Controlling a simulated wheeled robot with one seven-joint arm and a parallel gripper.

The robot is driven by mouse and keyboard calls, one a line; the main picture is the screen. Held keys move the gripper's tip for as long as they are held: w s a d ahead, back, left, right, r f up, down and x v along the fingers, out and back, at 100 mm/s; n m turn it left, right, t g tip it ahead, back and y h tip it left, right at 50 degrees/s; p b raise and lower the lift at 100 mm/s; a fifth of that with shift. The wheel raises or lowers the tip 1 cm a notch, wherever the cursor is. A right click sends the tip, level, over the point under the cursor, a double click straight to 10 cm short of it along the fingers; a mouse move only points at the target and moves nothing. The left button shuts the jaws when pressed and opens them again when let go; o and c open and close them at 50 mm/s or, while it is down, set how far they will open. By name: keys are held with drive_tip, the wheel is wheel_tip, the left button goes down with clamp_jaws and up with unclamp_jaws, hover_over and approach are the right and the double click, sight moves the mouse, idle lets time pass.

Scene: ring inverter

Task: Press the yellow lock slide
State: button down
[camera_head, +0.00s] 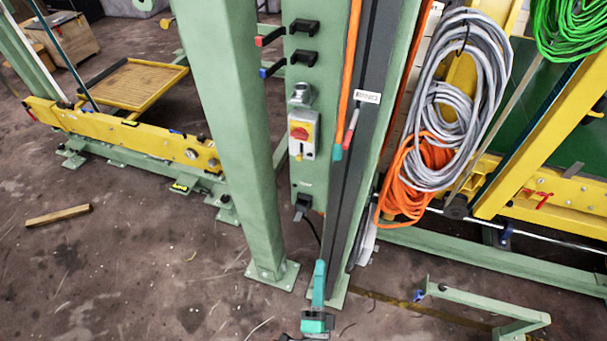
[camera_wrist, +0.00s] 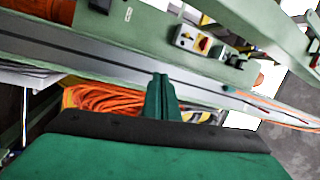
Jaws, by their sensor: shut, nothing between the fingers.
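A light grey switch box (camera_head: 301,136) is mounted on a green upright in the head view. It carries a red knob (camera_head: 300,132) on a yellow plate. A small yellow part on its lower front, seemingly the lock slide (camera_head: 299,156), is too small to show its position. The box (camera_wrist: 188,39) also shows in the wrist view, beyond the grey rail. My teal-green gripper (camera_head: 320,266) is low in the head view, below the box and apart from it. In the wrist view its fingers (camera_wrist: 161,78) are together and empty.
A thick green post (camera_head: 238,130) stands left of the box. A dark grey rail (camera_head: 357,130) with an orange strip runs along its right side. Grey cable coils (camera_head: 455,90) and orange cable (camera_head: 412,185) hang farther right.

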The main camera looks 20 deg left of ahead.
sight(300, 157)
drive_tip(key=w+a+r+m+t+y, duration=0.1)
drive_tip(key=w+a+r+m, duration=0.2)
drive_tip(key=w, duration=0.4)
drive_tip(key=w+a+r+m+t+y, duration=0.1)
drive_tip(key=w+a+r+m+y, duration=0.1)
drive_tip(key=w+a+m, duration=0.3)
drive_tip(key=x, duration=0.3)
drive_tip(key=shift+w+f, duration=0.15)
drive_tip(key=shift+f, duration=0.05)
drive_tip(key=shift+a+r, duration=0.1)
drive_tip(key=x, duration=0.9)
drive_tip(key=shift+w+r, duration=0.25)
drive_tip(key=shift+r, duration=0.1)
drive_tip(key=shift+a, duration=0.1)
